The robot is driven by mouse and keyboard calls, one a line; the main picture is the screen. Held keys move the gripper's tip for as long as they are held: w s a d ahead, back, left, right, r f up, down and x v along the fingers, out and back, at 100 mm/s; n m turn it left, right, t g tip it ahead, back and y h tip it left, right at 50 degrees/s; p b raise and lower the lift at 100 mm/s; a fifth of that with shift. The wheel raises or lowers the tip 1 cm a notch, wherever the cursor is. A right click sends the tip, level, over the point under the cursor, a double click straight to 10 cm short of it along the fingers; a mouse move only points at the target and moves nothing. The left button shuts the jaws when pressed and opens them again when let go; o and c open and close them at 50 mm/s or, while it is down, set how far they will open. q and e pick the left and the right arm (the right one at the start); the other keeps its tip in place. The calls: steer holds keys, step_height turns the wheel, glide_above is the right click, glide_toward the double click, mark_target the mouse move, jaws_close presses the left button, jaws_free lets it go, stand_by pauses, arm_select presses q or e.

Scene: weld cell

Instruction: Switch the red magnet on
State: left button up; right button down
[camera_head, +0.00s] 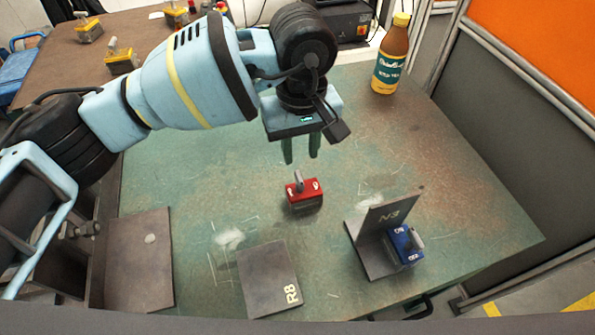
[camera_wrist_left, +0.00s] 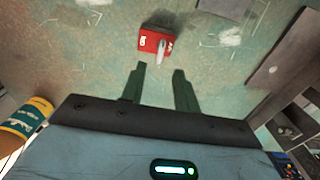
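The red magnet (camera_head: 304,191) stands on the green worktable near its middle, with a grey lever on top. It also shows in the left wrist view (camera_wrist_left: 152,41), where the lever (camera_wrist_left: 161,52) points toward my fingers. My left gripper (camera_head: 301,158) is above and behind the magnet in the head view, its two dark green fingers pointing down. In the left wrist view the fingers (camera_wrist_left: 158,82) are apart with nothing between them, and do not touch the magnet. My right gripper is not in either view.
A blue magnet (camera_head: 405,244) sits against an angled steel piece marked N3 (camera_head: 368,258). A plate marked R8 (camera_head: 262,283) lies at the front, another plate (camera_head: 140,262) at left. A bottle (camera_head: 391,58) stands at the back right. Table around the red magnet is clear.

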mark_target(300, 177)
arm_select(q)
step_height(300, 177, down, 7)
steer(key=shift+f, duration=0.2)
steer(key=shift+c, duration=0.3)
jaws_close()
